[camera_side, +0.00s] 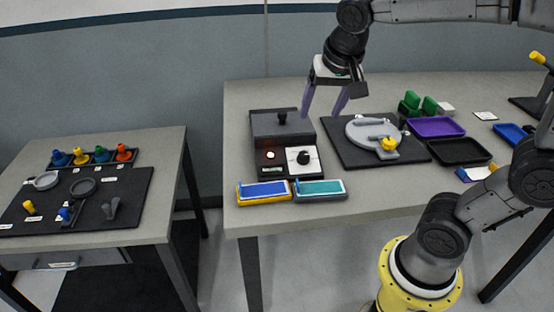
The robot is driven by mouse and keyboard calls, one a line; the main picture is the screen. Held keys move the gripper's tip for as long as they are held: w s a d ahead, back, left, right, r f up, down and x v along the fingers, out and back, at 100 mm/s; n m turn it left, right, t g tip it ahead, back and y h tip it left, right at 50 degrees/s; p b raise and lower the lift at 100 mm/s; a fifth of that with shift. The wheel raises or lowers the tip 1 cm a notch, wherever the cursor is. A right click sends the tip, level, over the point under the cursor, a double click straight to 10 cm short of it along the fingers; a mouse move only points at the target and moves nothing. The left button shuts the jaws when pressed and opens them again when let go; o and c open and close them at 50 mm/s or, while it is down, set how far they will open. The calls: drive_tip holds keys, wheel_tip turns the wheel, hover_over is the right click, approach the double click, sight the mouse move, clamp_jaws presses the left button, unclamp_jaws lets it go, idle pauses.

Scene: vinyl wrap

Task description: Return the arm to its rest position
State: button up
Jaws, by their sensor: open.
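My gripper (323,104) hangs from my arm above the main table, its two purple fingers pointing down and spread apart. It is open, with nothing visible between the fingers. The fingertips show between the dark grey box and the round grey plate in the picture. Their exact height above the table is hard to tell. My arm reaches in from the upper right.
A dark box (268,125) with a black knob stands below left of my gripper. A round grey plate (361,131) with a yellow-topped part lies on a black mat (340,153). Purple (436,127) and black (460,151) trays are right. A side table (150,215) stands left.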

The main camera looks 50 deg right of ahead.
drive_tip(key=s+a+f+n+t+y, duration=0.1)
drive_tip(key=s+a+f+n, duration=0.1)
drive_tip(key=s+n, duration=0.2)
drive_tip(key=s+a+f+n+y, duration=0.1)
drive_tip(key=s+a+n, duration=0.2)
drive_tip(key=s, duration=0.6)
drive_tip(key=shift+s+f+n+t, duration=0.2)
drive_tip(key=shift+f+n+t, duration=0.2)
drive_tip(key=shift+n, duration=0.6)
